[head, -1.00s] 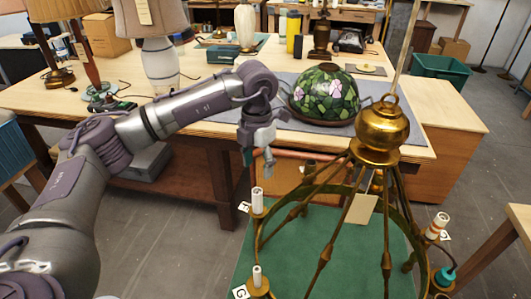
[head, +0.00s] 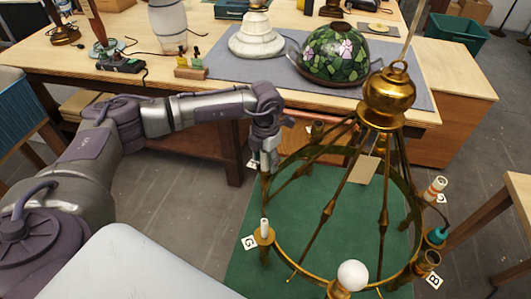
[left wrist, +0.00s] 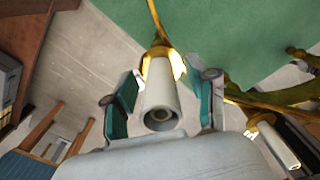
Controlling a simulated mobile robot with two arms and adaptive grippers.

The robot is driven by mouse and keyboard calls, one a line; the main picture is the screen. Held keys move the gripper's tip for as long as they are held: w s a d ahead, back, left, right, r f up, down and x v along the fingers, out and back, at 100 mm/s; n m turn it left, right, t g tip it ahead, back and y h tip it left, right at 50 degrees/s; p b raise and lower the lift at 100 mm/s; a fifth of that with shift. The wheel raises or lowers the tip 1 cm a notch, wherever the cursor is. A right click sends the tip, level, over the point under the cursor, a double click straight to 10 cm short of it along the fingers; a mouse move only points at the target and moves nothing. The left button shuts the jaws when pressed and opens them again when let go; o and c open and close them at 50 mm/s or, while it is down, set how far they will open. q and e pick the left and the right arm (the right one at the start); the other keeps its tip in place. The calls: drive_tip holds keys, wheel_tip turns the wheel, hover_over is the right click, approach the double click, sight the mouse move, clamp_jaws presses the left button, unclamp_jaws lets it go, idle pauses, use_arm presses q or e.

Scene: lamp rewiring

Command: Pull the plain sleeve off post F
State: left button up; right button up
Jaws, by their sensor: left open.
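The brass chandelier frame (head: 327,208) stands over a green mat. My left gripper (head: 268,160) is at its back left post, beside a small tag (head: 252,163) whose letter is too small to read. In the left wrist view, a plain white sleeve (left wrist: 160,100) sits in a brass cup (left wrist: 170,60). The left gripper's teal fingertips (left wrist: 165,98) are on either side of it, spread with gaps. In the head view this sleeve is mostly hidden by the gripper. My right gripper is not in view.
Another white sleeve (head: 266,230) stands on the post tagged G (head: 249,242). The workbench (head: 330,103) with a stained-glass shade (head: 335,55) is behind.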

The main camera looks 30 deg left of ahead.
use_arm(q)
drive_tip(key=c, duration=0.5)
clamp_jaws()
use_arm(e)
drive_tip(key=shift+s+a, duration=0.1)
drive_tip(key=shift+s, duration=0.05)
use_arm(q)
drive_tip(key=shift+r, duration=0.15)
drive_tip(key=shift+r+p, duration=1)
drive_tip(key=shift+r, duration=0.55)
drive_tip(key=shift+r+p, duration=2)
drive_tip(key=shift+r, duration=1.4)
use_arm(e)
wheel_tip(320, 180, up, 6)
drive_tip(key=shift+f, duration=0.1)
use_arm(q)
drive_tip(key=shift+f, duration=0.1)
